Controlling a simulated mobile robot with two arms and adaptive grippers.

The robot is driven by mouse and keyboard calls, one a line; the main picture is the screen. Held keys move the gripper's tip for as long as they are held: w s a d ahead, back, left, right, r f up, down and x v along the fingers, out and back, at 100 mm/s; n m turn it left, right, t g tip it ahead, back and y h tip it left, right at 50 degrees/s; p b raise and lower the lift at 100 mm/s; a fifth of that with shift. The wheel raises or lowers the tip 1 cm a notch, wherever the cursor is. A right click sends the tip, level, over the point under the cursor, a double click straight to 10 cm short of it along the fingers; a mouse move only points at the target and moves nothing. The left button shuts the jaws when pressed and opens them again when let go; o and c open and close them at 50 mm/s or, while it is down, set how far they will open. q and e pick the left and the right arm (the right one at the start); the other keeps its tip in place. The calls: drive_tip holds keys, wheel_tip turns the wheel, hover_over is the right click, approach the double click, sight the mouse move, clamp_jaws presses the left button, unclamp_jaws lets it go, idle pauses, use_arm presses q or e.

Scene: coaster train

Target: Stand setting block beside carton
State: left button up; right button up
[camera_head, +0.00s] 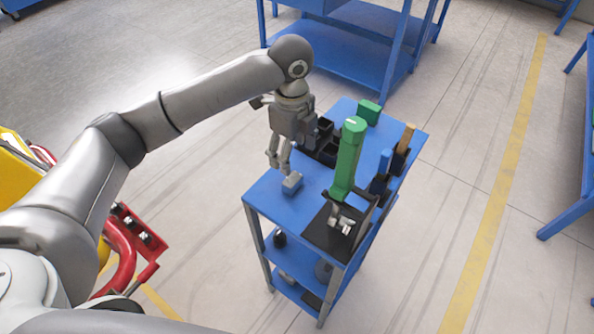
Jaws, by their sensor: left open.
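My left gripper (279,165) comes in from the upper left and points down over the near left part of the blue cart top (262,192). Its fingers are open, with nothing seen between them. A small block with a grey top and blue side (291,184) lies just below and to the right of the fingertips; I cannot tell whether they touch. A tall green piece (348,158) stands upright right of the gripper. A smaller green box (369,112) is at the back. I cannot tell which thing is the carton. My right gripper is not in view.
A black tray (318,234) with pale metal parts (342,224) is at the cart's front right. Black bins (325,150) are behind the gripper. Blue and tan upright pieces (404,140) stand along the right edge. A blue rack (345,45) stands beyond.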

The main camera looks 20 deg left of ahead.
sight(292, 179)
use_arm(q)
drive_tip(key=f, duration=0.2)
drive_tip(key=s+f, duration=0.1)
drive_tip(key=f, duration=0.1)
drive_tip(key=shift+s, duration=0.15)
drive_tip(key=shift+f+p, duration=0.35)
wheel_tip(292, 179, down, 4)
drive_tip(key=shift+d+r+p, duration=0.1)
drive_tip(key=shift+r+p, duration=0.1)
drive_tip(key=shift+p, duration=0.3)
drive_tip(key=shift+f, duration=0.5)
drive_tip(key=c, duration=1.2)
clamp_jaws()
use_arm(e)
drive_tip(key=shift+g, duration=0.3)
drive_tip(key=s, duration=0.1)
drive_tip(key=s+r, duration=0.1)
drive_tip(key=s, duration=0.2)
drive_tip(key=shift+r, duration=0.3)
